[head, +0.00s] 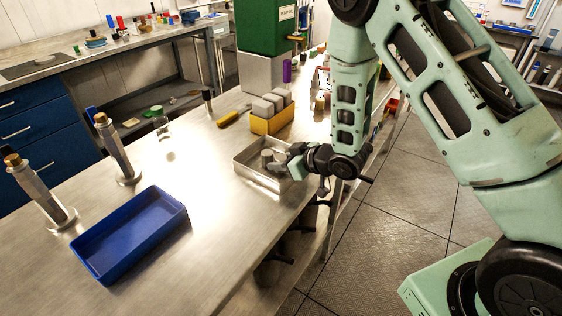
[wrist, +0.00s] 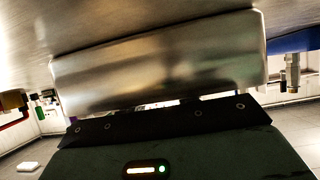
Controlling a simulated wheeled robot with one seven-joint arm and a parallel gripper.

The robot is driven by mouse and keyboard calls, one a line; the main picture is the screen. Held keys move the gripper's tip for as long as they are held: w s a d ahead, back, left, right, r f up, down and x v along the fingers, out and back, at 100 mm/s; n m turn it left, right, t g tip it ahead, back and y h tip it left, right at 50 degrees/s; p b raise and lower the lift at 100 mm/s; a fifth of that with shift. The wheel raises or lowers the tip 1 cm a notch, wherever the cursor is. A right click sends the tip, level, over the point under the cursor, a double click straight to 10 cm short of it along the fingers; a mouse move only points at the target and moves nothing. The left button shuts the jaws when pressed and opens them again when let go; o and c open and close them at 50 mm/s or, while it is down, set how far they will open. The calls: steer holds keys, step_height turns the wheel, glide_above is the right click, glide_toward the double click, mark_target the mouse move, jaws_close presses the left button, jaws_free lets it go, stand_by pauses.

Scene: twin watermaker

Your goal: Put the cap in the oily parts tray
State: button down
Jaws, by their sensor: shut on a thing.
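My gripper (head: 284,162) is at the right side of a shallow silver metal tray (head: 246,172) on the steel bench. It is shut on a small grey round piece, seemingly the cap (head: 267,156), inside the tray's outline. I cannot tell if the cap touches the tray floor. In the wrist view the tray's metal wall (wrist: 160,65) fills the middle, and fingertips and cap are hidden. A blue tray (head: 98,277) lies empty at the front left of the bench. No label shows which tray is the oily parts tray.
A yellow bin (head: 262,126) with grey blocks stands just behind the silver tray. Two metal posts with brass-coloured tops (head: 118,150) (head: 38,193) stand near the blue tray. A yellow-handled tool (head: 230,119) lies farther back. Bench between the trays is clear.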

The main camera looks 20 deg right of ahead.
steer(key=shift+f, duration=0.3)
steer(key=c, duration=1.1)
jaws_free()
steer(key=shift+r, duration=0.1)
steer(key=shift+o, duration=0.2)
steer(key=shift+r, duration=0.1)
